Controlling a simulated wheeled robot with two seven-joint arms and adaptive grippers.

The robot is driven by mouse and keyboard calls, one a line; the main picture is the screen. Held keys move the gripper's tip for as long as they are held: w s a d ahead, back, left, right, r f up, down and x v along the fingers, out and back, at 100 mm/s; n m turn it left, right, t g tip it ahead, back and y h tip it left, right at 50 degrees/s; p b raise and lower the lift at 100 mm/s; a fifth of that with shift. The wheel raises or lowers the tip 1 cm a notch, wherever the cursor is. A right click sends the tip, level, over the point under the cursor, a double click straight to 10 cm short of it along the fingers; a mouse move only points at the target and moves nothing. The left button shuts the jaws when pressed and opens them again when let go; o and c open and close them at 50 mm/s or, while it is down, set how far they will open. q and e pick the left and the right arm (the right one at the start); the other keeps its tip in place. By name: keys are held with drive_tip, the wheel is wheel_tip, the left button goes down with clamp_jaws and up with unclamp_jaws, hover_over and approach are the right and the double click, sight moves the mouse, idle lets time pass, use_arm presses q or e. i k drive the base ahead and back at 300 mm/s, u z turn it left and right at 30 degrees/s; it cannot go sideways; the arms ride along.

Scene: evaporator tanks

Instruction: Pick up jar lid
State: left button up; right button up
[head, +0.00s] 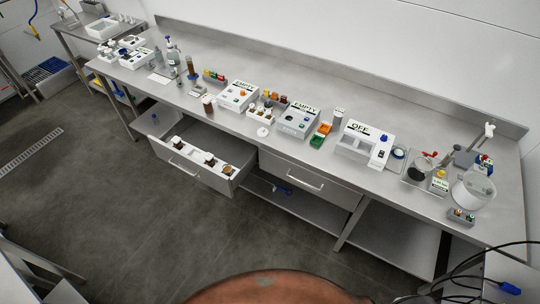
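A small white round disc with a knob-like centre (263,132) lies flat near the front edge of the steel bench; it looks like a lid, but it is too small to be sure it is the jar lid. A small brown jar (208,104) stands to its left on the bench. An open drawer (233,182) below holds a white insert (188,154) with several small brown jars; whether these have lids is too small to tell. Neither of my grippers is in view.
White boxes marked EMPTY (238,95), a second EMPTY box (298,120) and one marked OFF (365,142) line the steel bench (350,100). A clear bucket (473,192) stands at right. The open drawer juts over the floor. A brown curved surface (265,288) fills the bottom.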

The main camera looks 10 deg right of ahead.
sight(262, 133)
drive_tip(key=u, duration=1)
drive_tip(key=i, duration=1.9)
drive_tip(key=z, duration=1.5)
drive_tip(key=i, duration=0.55)
drive_tip(key=z, duration=0.5)
